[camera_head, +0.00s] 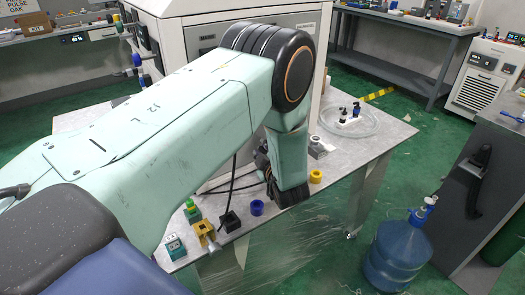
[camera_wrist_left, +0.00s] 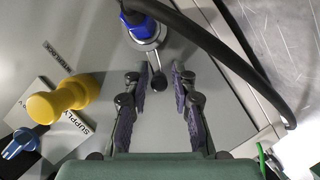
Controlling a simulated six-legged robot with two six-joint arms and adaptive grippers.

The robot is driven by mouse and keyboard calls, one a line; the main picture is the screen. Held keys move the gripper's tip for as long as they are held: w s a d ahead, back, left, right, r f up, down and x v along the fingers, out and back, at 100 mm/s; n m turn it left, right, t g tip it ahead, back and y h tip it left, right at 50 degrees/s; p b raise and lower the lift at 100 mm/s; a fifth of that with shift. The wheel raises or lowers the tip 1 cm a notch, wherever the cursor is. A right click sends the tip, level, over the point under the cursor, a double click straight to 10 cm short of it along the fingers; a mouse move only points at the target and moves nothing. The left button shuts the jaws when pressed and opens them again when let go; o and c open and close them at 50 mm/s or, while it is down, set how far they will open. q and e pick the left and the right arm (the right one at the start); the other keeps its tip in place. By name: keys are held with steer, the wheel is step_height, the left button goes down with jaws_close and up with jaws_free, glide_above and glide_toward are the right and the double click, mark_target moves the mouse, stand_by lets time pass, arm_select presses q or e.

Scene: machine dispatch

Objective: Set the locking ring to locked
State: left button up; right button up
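In the left wrist view a grey metal ring (camera_wrist_left: 147,38) sits around the end of a blue plug (camera_wrist_left: 137,20) at the top middle. A short lever (camera_wrist_left: 157,65) with a dark ball end sticks out from it towards my fingers. This looks like the locking ring; its locked or unlocked marks are not readable. My left gripper (camera_wrist_left: 160,78) is open, its purple-padded fingers spread on either side of the lever's ball end. I cannot tell whether they touch it. In the head view my left gripper (camera_head: 288,192) points down over the table; the ring is hidden there. My right gripper is not in view.
A yellow knob (camera_wrist_left: 68,98), a blue handle (camera_wrist_left: 20,143) and a SUPPLY label lie left of my fingers. A thick black cable (camera_wrist_left: 225,55) curves past on the right. The table (camera_head: 345,160) holds a blue ring (camera_head: 257,207) and a yellow ring (camera_head: 315,176).

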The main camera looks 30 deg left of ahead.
arm_select(q)
steer(key=shift+d, duration=0.1)
jaws_close()
steer(key=shift+f, duration=0.1)
steer(key=m, duration=0.1)
steer(key=r+m+g+p, duration=0.1)
steer(key=shift+w+d+r+m+g, duration=0.15)
steer(key=shift+w+d+m+g, duration=0.05)
steer(key=shift+w+m+g, duration=0.1)
steer(key=shift+w+d+r+m+g+y+b, duration=0.15)
steer(key=shift+w+d+r+m+g+y, duration=0.1)
steer(key=shift+w+m+g, duration=0.7)
steer(key=shift+w+d+r+m+g+y+b, duration=0.3)
steer(key=shift+m+g, duration=0.3)
steer(key=shift+m, duration=0.7)
steer(key=shift+w+d+r+m+g+y+b, duration=0.1)
steer(key=shift+w+d+r+m+g+y, duration=0.15)
steer(key=shift+w+m+g, duration=0.7)
steer(key=shift+s, duration=0.25)
